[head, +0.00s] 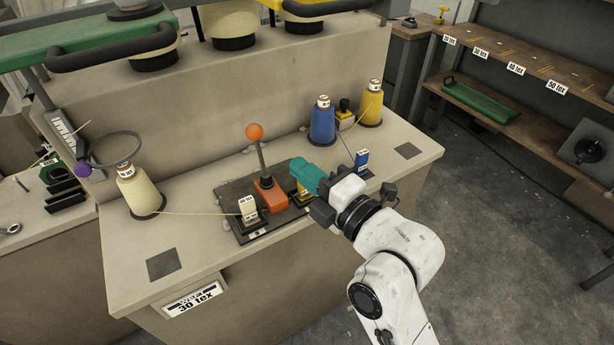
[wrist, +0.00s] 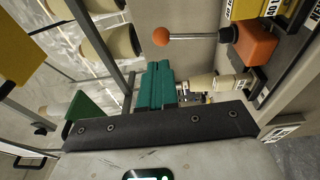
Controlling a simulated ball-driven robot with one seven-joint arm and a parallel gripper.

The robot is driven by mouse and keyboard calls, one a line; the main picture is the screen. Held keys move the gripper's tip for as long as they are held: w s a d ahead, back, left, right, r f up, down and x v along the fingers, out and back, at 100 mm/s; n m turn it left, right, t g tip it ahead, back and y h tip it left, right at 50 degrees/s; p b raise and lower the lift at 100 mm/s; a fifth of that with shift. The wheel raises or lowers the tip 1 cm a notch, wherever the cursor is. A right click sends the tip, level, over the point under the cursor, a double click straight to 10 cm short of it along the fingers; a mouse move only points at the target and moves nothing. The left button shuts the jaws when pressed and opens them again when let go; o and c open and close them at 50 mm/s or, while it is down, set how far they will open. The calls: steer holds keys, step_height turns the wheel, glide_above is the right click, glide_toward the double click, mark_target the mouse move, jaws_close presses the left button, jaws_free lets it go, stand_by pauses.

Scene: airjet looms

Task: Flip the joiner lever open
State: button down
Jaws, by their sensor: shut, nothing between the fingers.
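The joiner lever is a grey rod with an orange ball knob (head: 254,131), rising from an orange block (head: 268,195) on a dark plate. In the head view it stands nearly upright, leaning slightly left. The wrist view shows the knob (wrist: 161,36) and the block (wrist: 255,43), with the rod lying across the picture. My gripper (head: 297,167), with teal fingers, is shut and empty, to the right of the lever and apart from it. Its shut fingers (wrist: 157,84) also show in the wrist view, below the knob in the picture.
A white-labelled holder (head: 248,208) with yarn sits left of the block; a yellow one (head: 302,193) is partly hidden by my gripper. A cream cone (head: 138,190), blue cone (head: 322,122) and yellow cone (head: 371,104) stand on the bench. A black handlebar (head: 112,48) hangs above.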

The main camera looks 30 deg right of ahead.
steer(key=shift+s+d, duration=0.1)
steer(key=shift+s, duration=0.25)
steer(key=s+d+f+m+g+h, duration=0.1)
steer(key=s+f+m+g, duration=0.45)
steer(key=f, duration=0.45)
steer(key=s+d+f+m+g+h, duration=0.15)
steer(key=s+f+m+g, duration=0.35)
steer(key=f, duration=0.5)
steer(key=s+d+f+m+g, duration=0.2)
steer(key=s+f+m+g, duration=0.1)
steer(key=s, duration=0.4)
steer(key=s+d+f+m+g+h, duration=0.1)
steer(key=s+d+f+m+g, duration=0.1)
steer(key=s+f+m, duration=0.3)
steer(key=s+m+g, duration=0.1)
steer(key=s+m, duration=0.1)
steer(key=s, duration=0.1)
steer(key=shift+s+f, duration=0.15)
steer(key=shift+s, duration=0.05)
steer(key=shift+g, duration=0.25)
